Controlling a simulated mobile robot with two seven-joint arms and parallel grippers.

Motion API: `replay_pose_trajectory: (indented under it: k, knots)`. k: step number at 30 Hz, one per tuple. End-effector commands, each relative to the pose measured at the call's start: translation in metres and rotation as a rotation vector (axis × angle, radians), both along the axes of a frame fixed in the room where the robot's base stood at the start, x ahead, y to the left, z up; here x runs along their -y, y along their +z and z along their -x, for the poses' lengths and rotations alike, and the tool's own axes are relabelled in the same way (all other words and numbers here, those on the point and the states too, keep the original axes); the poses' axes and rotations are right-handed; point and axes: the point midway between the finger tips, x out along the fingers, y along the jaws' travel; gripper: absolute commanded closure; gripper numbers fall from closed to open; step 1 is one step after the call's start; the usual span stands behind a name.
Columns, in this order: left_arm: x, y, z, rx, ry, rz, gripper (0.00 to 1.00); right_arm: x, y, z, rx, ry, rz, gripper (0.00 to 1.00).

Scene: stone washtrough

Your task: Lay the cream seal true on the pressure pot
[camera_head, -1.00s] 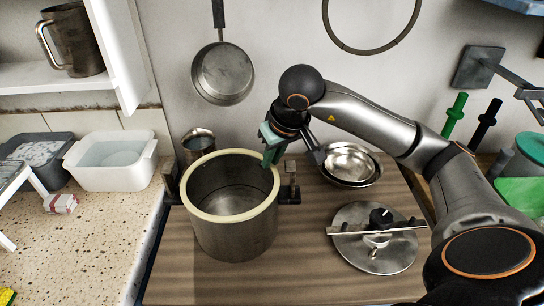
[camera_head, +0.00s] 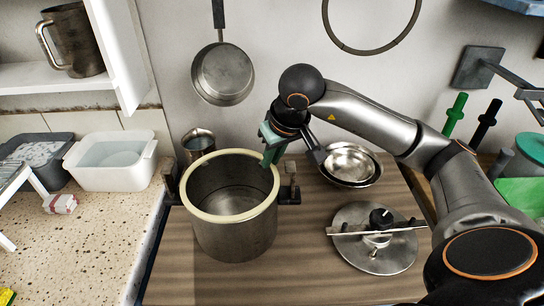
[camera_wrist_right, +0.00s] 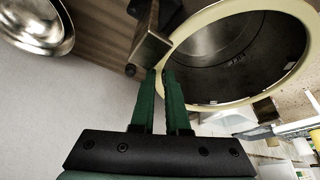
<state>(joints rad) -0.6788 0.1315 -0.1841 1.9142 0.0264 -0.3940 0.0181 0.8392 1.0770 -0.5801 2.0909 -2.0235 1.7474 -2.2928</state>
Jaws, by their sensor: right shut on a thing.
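The pressure pot (camera_head: 235,236) is a metal pot with side handles, standing on the wooden worktop. The cream seal (camera_head: 212,216) is a ring that runs around the pot's mouth, appearing to lie along the rim. My right gripper (camera_head: 271,163) is at the far right of the rim, its green fingers shut on the seal beside the pot's right handle (camera_head: 289,190). In the right wrist view the fingertips (camera_wrist_right: 159,72) meet the seal (camera_wrist_right: 207,20) near the handle, and the pot's inside is visible. The fingers hide a short stretch of seal. My left gripper is out of view.
The pot lid (camera_head: 372,254) with its crossbar and black knob lies to the right. A metal cup (camera_head: 198,143) is behind the pot. The worktop in front of the pot is clear.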

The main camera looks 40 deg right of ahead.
Motion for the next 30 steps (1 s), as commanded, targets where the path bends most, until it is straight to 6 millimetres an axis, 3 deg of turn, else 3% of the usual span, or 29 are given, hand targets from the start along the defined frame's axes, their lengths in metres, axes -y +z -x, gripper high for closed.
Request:
replay_pose_trajectory:
  k: [20,21,30]
  knots:
    - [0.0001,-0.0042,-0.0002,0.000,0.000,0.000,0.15,0.0002,-0.0031,-0.0002,0.001,-0.001,0.000,1.00]
    - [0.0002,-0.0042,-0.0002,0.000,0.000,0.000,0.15,0.0002,-0.0031,-0.0002,0.001,-0.001,0.000,0.84]
    - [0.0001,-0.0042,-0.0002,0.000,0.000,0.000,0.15,0.0001,-0.0032,-0.0001,0.001,0.000,0.000,0.52]
